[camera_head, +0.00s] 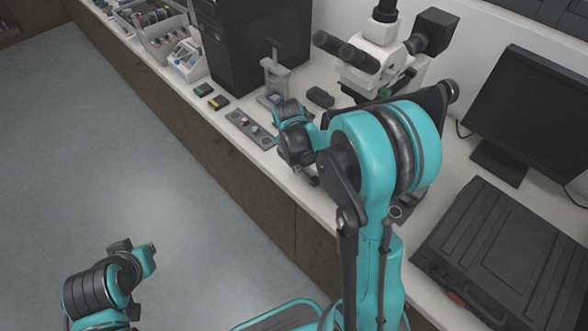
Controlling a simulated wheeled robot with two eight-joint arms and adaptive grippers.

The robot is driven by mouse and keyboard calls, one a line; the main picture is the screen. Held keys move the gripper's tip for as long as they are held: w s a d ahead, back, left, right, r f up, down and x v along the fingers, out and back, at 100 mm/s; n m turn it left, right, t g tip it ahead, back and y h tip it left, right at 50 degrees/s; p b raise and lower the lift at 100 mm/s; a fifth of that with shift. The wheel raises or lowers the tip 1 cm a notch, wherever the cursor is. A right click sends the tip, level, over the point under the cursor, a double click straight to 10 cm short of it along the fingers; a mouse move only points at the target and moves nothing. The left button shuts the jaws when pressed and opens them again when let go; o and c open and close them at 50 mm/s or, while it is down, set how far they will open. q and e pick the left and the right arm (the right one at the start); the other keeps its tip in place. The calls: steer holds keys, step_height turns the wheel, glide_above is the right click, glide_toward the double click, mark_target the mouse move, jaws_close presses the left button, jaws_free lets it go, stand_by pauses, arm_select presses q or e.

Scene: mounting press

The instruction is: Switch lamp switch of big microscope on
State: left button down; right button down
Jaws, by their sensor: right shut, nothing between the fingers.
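The big microscope (381,52) stands on the worktop at the upper middle. It has a white body, black eyepieces (345,50) and a black box-shaped housing (433,31) at its right. My right arm covers its lower part and base, and I cannot make out the lamp switch. My right gripper (312,180) is shut and empty, in front of the microscope near the worktop's front edge. It is small and partly hidden by its own wrist. My left arm shows at the lower left, over the floor, but its gripper fingers do not show.
A black monitor (528,105) and a large black case (505,255) stand on the right. A control strip (250,128), a small grey press-like stand (275,75) and a black box (320,97) lie left of the microscope. A black computer tower (250,45) stands behind them.

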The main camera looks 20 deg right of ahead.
steer(key=shift+w+d+f, duration=0.1)
steer(key=shift+d+f, duration=0.15)
steer(key=shift+r, duration=0.25)
steer(key=shift+r+p, duration=0.45)
steer(key=shift+r, duration=0.25)
